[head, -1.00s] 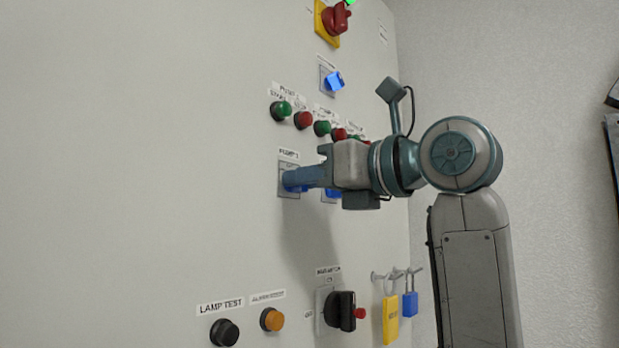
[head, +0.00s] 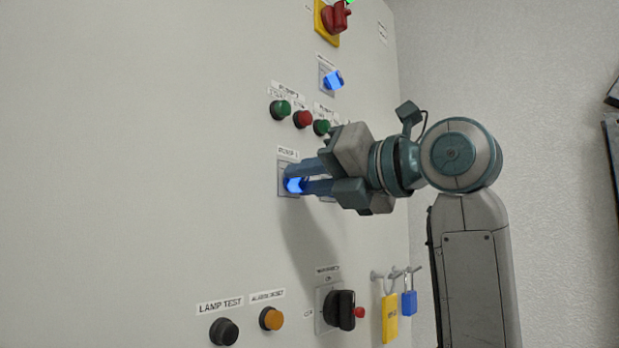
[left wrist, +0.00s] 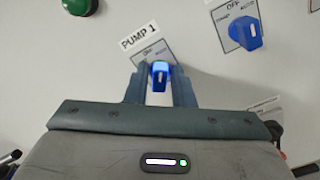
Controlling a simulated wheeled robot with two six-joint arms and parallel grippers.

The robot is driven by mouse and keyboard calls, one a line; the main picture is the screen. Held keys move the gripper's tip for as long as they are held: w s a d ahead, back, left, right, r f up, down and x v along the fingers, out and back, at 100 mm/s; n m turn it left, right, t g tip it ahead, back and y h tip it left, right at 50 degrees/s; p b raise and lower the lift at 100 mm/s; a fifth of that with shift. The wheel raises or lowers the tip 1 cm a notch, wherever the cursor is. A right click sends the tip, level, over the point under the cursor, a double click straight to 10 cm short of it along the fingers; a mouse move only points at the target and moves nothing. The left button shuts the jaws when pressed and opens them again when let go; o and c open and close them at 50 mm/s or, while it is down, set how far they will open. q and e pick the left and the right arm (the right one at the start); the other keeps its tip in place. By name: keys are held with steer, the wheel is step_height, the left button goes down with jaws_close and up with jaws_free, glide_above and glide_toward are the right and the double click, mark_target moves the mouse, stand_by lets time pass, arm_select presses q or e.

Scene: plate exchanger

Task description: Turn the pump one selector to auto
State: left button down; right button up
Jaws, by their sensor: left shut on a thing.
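The blue pump one selector knob (head: 294,185) sits on a small grey plate under its label on the panel. In the left wrist view, the same blue knob (left wrist: 159,74) lies between the two fingers, below the PUMP 1 label (left wrist: 139,36). My left gripper (head: 300,181) is shut on the knob, with a finger on either side of it. In the left wrist view, the knob lines up with the gripper (left wrist: 160,88), while its plate and label look tilted. My right gripper is not in view.
A second blue selector (left wrist: 245,33) is just right of this one. Green (head: 281,110) and red (head: 303,119) buttons are above. A black rotary handle (head: 340,309) and hanging padlocks (head: 390,318) are below. The panel's left side is bare.

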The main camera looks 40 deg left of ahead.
arm_select(q)
steer(key=shift+m, duration=0.9)
